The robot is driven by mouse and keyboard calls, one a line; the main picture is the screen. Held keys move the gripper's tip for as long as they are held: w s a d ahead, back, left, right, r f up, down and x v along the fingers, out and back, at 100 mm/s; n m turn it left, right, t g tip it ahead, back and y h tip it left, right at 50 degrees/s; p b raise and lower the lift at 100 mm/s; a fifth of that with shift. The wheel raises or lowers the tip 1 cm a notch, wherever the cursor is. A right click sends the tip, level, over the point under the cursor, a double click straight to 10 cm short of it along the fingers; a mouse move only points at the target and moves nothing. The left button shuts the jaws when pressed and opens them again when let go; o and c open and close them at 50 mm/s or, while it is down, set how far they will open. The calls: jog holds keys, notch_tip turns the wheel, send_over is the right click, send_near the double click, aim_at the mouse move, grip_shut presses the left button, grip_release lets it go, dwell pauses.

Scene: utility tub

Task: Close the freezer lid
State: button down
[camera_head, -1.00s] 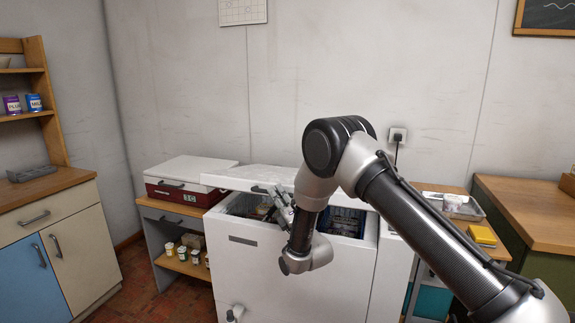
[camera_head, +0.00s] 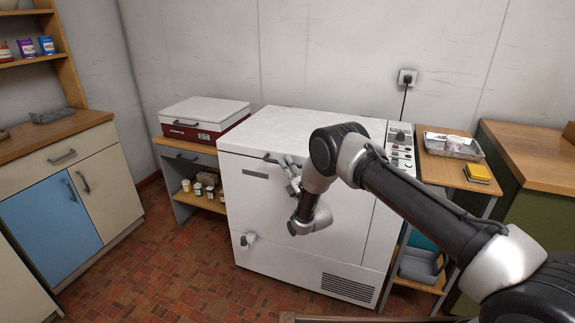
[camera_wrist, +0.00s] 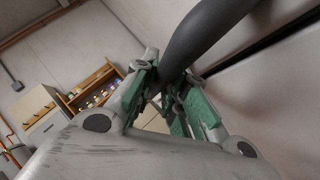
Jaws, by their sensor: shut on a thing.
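The white chest freezer (camera_head: 270,215) stands against the wall in the head view. Its white lid (camera_head: 295,122) lies flat on top, with no visible gap at the front edge. The dark lid handle (camera_head: 271,159) is at the lid's front. My gripper (camera_head: 283,164) is at the front edge by this handle. In the wrist view, the dark curved handle (camera_wrist: 197,35) passes between the green-padded fingers of my gripper (camera_wrist: 172,85), which are shut on it. My arm hides part of the lid's right side and freezer front.
A red-and-white cool box (camera_head: 205,118) sits on a shelf unit left of the freezer. A control panel (camera_head: 401,150) is at the freezer's right. A metal tray (camera_head: 453,147) and yellow block (camera_head: 477,172) sit on the right-hand stand.

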jog(key=shift+d+f+h, duration=0.1)
jog(key=shift+f+h, duration=0.2)
jog(key=shift+f, duration=0.2)
jog(key=c, duration=1.5)
grip_release()
jog(key=shift+w+f, duration=0.1)
jog(key=shift+f, duration=0.05)
jog(key=shift+o, duration=0.2)
jog(key=shift+d, duration=0.1)
jog(key=v, duration=1.1)
jog(key=shift+s+f, duration=0.2)
jog(key=shift+s, duration=0.15)
jog(key=shift+d, duration=0.1)
